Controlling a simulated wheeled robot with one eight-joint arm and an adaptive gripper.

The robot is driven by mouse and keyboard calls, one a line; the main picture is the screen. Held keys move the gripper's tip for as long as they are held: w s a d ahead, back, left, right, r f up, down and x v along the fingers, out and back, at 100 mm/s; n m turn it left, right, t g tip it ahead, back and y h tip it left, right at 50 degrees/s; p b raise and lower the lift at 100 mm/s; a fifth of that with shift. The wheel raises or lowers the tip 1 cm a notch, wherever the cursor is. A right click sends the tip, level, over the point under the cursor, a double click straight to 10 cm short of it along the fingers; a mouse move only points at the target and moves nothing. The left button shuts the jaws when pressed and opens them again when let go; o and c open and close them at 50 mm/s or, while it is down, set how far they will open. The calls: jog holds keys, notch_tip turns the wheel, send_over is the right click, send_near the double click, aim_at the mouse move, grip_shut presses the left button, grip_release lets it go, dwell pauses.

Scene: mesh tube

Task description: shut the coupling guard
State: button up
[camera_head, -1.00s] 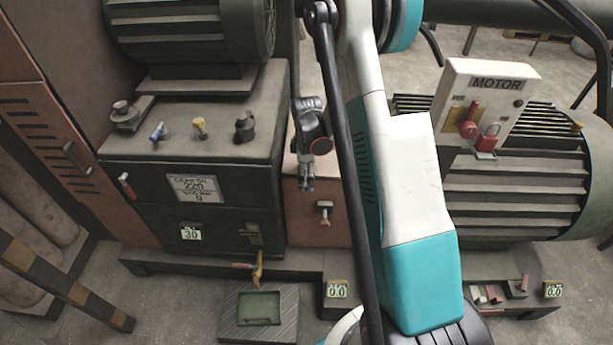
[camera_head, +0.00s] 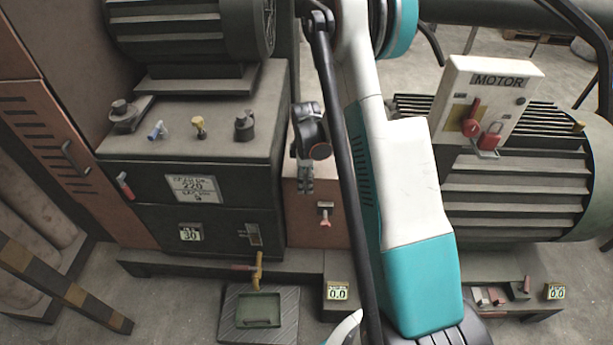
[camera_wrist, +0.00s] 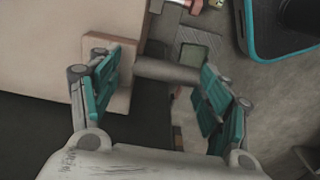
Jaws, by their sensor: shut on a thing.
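The coupling guard (camera_head: 304,214), a brown-orange box-like cover, stands between the dark gearbox and the motor in the head view. A small red-and-white latch (camera_head: 325,213) shows on its front. My gripper (camera_head: 305,183) is at the guard's upper front, partly behind my arm. In the wrist view, my gripper's teal fingers (camera_wrist: 160,93) stand on both ends of a short grey bar (camera_wrist: 169,72), and they are shut on it. The bar lies beside a tan block (camera_wrist: 112,75) on the pale guard surface (camera_wrist: 50,50). My arm hides the guard's right side; I cannot tell how far it is shut.
The gearbox (camera_head: 190,165) with caps on top is close on the left. The motor (camera_head: 515,185) and its white MOTOR panel (camera_head: 470,95) are on the right. An oil tray (camera_head: 235,325) lies on the floor in front. A striped barrier (camera_head: 60,280) crosses the lower left.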

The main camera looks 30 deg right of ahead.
jog(key=shift+a+f, duration=0.1)
jog(key=shift+f, duration=0.2)
jog(key=o, duration=1.5)
notch_tip(320, 180, up, 12)
jog(key=shift+w, duration=0.1)
